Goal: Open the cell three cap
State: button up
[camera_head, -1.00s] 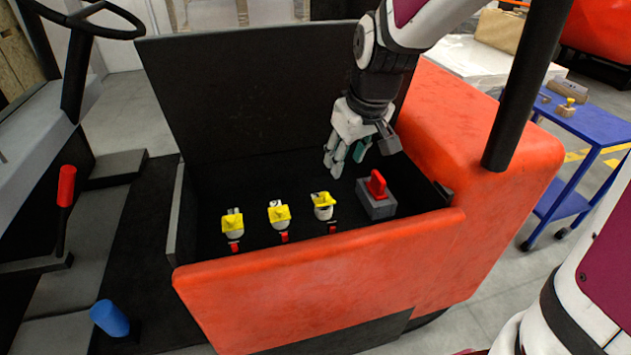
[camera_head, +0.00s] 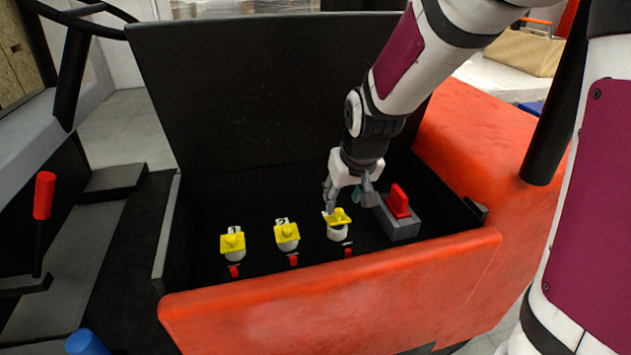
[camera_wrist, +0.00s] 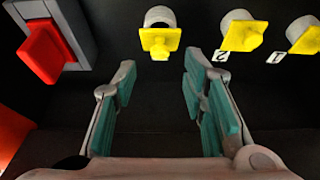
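Three white cells with yellow caps stand in a row in the open compartment. The rightmost in the head view, whose number is hidden, has its yellow cap (camera_head: 338,217) on; the same cap (camera_wrist: 160,41) shows in the wrist view. The caps marked 2 (camera_head: 286,231) and 1 (camera_head: 233,242) are to its left and also look shut. My gripper (camera_head: 345,200) is down in the compartment just behind the rightmost cap. In the wrist view my gripper (camera_wrist: 160,80) is open and empty, its fingers apart with that cap just beyond and between them.
A red switch (camera_head: 398,200) on a grey block stands just right of the rightmost cell. The raised black lid (camera_head: 240,100) is behind. The orange front wall (camera_head: 330,290) bounds the compartment. Red tabs (camera_head: 293,260) sit before the cells.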

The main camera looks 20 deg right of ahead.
aim_at(339, 210)
jog(key=x, duration=0.5)
jog(key=shift+b, duration=0.35)
grip_shut()
